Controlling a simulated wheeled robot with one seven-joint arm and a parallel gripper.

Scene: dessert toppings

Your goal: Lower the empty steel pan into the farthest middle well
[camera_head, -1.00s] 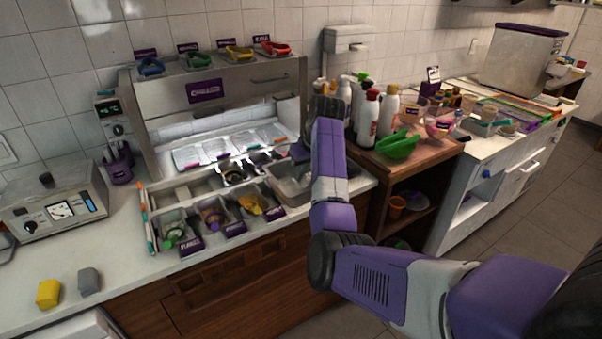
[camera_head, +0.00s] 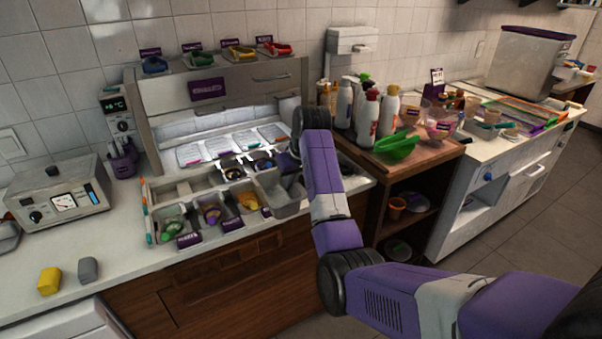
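The empty steel pan (camera_head: 287,210) is at the right end of the topping station, its tall front wall showing. It looks raised and slightly tilted. My gripper (camera_head: 292,182) is at the pan's right side, below my wrist; its fingers are small, dark and partly hidden. It seems shut on the pan's rim, since the pan has moved with it. The station's frame (camera_head: 163,195) holds a front row of filled pans and a back row. Dark round contents show in the back row's middle (camera_head: 232,172). The pan and my wrist partly hide the wells at the right.
A raised lid (camera_head: 225,95) stands behind the wells.

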